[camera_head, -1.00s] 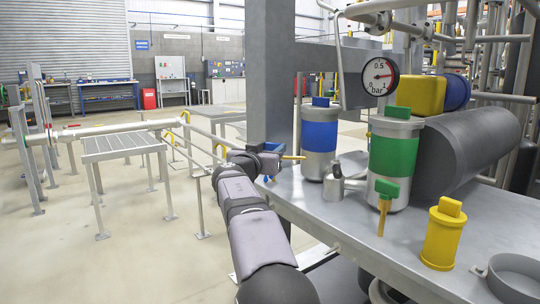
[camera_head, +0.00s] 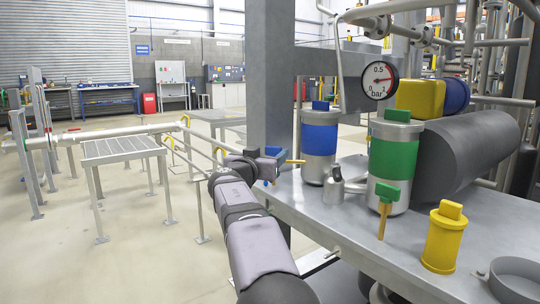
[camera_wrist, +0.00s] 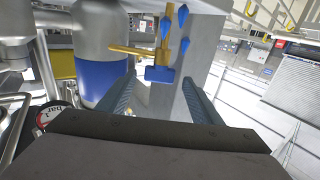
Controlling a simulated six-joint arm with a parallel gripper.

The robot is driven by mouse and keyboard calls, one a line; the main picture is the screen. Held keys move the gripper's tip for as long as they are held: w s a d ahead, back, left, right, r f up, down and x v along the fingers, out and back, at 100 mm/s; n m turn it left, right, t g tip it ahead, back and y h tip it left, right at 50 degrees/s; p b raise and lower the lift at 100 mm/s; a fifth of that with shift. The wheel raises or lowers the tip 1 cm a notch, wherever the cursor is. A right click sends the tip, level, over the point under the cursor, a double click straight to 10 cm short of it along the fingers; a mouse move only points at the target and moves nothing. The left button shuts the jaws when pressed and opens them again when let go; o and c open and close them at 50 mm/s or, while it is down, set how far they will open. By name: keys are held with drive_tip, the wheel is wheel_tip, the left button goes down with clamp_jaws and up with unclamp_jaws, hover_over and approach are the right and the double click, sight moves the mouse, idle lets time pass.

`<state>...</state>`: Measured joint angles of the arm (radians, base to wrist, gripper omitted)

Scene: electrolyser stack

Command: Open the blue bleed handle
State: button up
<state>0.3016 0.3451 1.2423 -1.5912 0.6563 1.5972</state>
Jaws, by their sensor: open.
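The blue bleed handle (camera_wrist: 160,74) is a small blue block on a brass stem (camera_wrist: 140,51) in the wrist view. It lies between my two fingers, a little beyond their tips, with no clear contact. My gripper (camera_wrist: 160,90) is open and empty. In the head view my gripper (camera_head: 270,165) is at the table's left edge, by the blue-banded canister (camera_head: 319,140), and the brass stem (camera_head: 296,161) sticks out to its right. My gripper mostly hides the blue handle there.
A green-banded canister (camera_head: 392,158) with a green handle (camera_head: 387,192), a yellow canister (camera_head: 443,240) and a pressure gauge (camera_head: 380,80) stand to the right. A grey post (camera_head: 270,70) rises behind my gripper. Small blue drop-shaped pieces (camera_wrist: 183,15) show beyond the handle in the wrist view.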

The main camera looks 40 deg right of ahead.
drive_tip(key=b+v, duration=0.1)
drive_tip(key=v, duration=0.5)
idle(0.4)
drive_tip(key=s+a+f+n+g+y+p, duration=0.2)
drive_tip(key=s+a+f+n+y+p, duration=0.25)
drive_tip(key=f, duration=0.55)
drive_tip(key=s+a+f+n+g+y+p, duration=0.25)
drive_tip(key=s+a+f+p, duration=0.2)
drive_tip(key=a+f, duration=0.35)
drive_tip(key=s+a+f+n+g+y+p, duration=0.25)
drive_tip(key=s+a+f+y+p, duration=0.2)
drive_tip(key=s+a, duration=0.5)
drive_tip(key=s+a+f+n+g+y+p, duration=0.2)
drive_tip(key=s+a+f+g+y+p, duration=0.35)
drive_tip(key=s, duration=0.75)
wheel_tip(320, 180, up, 37)
drive_tip(key=a+t+h+p, duration=0.1)
drive_tip(key=t+h+p, duration=0.1)
drive_tip(key=p, duration=3.4)
drive_tip(key=shift+w, duration=0.35)
drive_tip(key=shift+f+m, duration=0.2)
drive_tip(key=shift+m, duration=0.05)
